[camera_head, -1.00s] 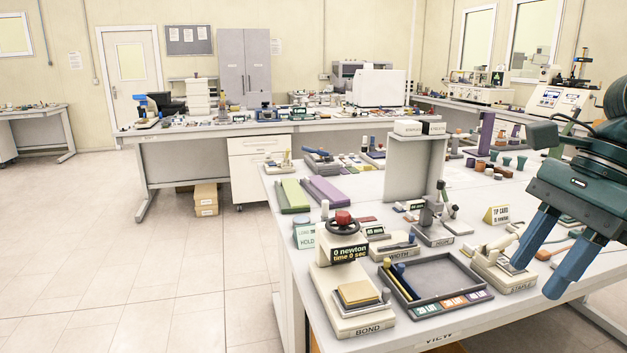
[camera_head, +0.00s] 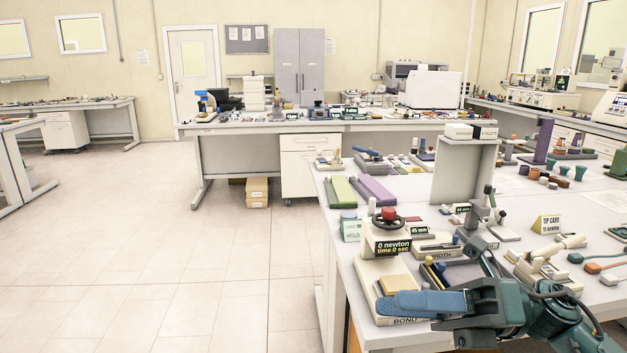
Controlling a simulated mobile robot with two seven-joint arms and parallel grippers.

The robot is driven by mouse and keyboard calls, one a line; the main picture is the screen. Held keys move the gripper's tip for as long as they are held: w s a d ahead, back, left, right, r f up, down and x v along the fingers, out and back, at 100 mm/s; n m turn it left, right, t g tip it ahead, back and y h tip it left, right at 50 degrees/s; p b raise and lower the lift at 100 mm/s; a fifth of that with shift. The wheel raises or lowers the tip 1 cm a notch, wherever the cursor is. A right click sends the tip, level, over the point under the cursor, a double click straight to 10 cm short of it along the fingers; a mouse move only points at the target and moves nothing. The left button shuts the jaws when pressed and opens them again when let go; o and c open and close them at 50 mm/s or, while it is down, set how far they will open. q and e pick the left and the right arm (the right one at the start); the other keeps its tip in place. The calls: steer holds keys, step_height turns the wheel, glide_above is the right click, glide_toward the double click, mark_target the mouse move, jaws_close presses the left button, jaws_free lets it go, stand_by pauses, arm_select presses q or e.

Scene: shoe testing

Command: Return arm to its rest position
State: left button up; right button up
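My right arm comes in from the lower right corner. Its gripper (camera_head: 400,303) has blue fingers pointing left, low over the front edge of the near table (camera_head: 340,260). The fingers overlap in this view, so I cannot tell if they are apart, and no held thing shows. Whether the fingers touch the device is unclear. My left gripper is not in view.
On the near table stand a tip card (camera_head: 546,224), a grey upright stand (camera_head: 462,170), and a green block (camera_head: 342,192) beside a purple block (camera_head: 371,189). A long bench (camera_head: 240,128) stands behind. The floor (camera_head: 150,240) at left is clear.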

steer(key=w+d+f+m+t+h+p, duration=0.1)
steer(key=w+f+m+t+h, duration=0.3)
steer(key=f+m+t, duration=0.8)
steer(key=w+d+f+m+t+h, duration=0.15)
steer(key=f+m+t+h, duration=0.45)
steer(key=m, duration=1.2)
steer(key=s+f+m+g+h, duration=0.3)
steer(key=s+f+m, duration=0.3)
steer(key=f, duration=0.3)
steer(key=s+f+m+g+h, duration=0.3)
steer(key=s+f+m, duration=0.2)
steer(key=f, duration=0.5)
steer(key=shift+s+f+m+h, duration=0.25)
steer(key=shift+s+m+h, duration=0.15)
steer(key=shift+s, duration=0.75)
steer(key=shift+d, duration=0.1)
